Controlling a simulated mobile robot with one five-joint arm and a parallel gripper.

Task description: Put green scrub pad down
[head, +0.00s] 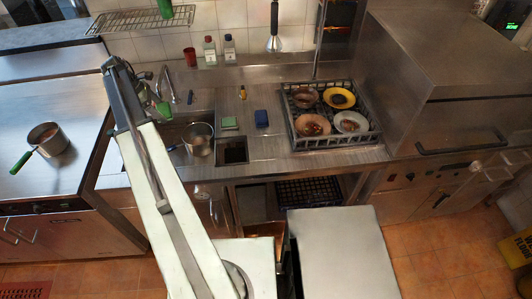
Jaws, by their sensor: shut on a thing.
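My arm reaches up over the left side of the sink, and my gripper (151,92) is at its far end, small in the head view. It is shut on a green thing, which I take to be the green scrub pad (163,108). The pad is held above the sink's back left part, near the faucet. The fingers are partly hidden and too small to see in detail. A second flat green piece (229,123) lies on the steel counter (280,139) right of the sink.
A pot (198,140) stands in the sink. A black rack (371,138) with several bowls is at right. Two bottles and a red cup (190,56) stand behind. Bare counter lies between sponge and rack.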

